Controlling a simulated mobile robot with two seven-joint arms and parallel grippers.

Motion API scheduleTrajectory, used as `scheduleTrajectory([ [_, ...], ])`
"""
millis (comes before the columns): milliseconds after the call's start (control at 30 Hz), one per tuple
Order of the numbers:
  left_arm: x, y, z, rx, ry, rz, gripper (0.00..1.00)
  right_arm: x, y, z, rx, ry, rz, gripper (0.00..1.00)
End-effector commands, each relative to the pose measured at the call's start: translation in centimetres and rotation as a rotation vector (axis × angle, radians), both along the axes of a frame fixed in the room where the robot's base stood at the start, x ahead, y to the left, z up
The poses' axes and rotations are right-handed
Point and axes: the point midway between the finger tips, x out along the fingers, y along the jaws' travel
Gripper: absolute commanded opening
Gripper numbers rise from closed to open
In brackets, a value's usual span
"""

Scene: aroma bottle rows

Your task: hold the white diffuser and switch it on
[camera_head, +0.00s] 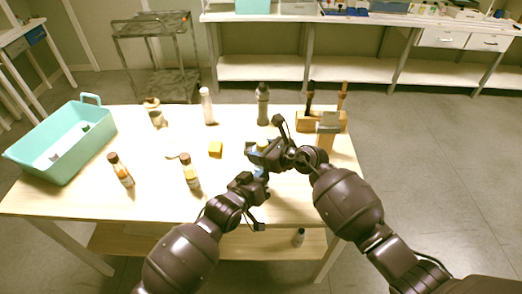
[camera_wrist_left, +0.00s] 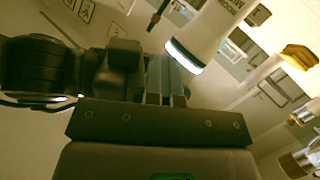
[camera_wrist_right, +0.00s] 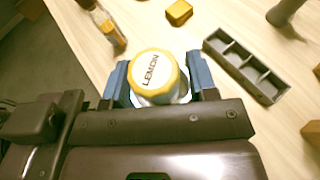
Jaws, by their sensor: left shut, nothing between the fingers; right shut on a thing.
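The white diffuser (camera_wrist_left: 208,30) shows in the left wrist view with dark lettering on its body and a bright bluish-white ring at its near end. In the right wrist view, a round top with a yellow rim reading LEMON (camera_wrist_right: 154,73) sits between the blue fingers of my right gripper (camera_wrist_right: 160,85), which is shut on it. The lower body is hidden there. My left gripper (camera_wrist_left: 163,75) is shut and empty, close beside the diffuser; I cannot tell whether it touches. In the head view, the right gripper (camera_head: 262,147) is just above the left gripper (camera_head: 262,178).
A grey compartment tray (camera_wrist_right: 245,66) and a yellow block (camera_head: 215,149) lie nearby. Amber bottles (camera_head: 121,170) (camera_head: 191,172) stand left of my grippers. A teal bin (camera_head: 97,118) is at the table's left; a wooden rack (camera_head: 305,122) stands at the right.

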Motion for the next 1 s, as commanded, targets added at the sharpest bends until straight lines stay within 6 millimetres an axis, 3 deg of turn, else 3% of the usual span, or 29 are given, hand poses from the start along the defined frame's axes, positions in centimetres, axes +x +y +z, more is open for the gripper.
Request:
scheduleTrajectory([
  [600,-5.2,-0.3,-0.3,-0.002,0.005,-0.004,0.0,0.2,-0.5,-0.4,-0.01,0.002,-0.007,0.25],
  [1000,-6.0,-0.3,-0.2,0.0,0.002,-0.004,0.0,0.2,-0.5,-0.4,-0.01,0.001,-0.008,0.25],
])
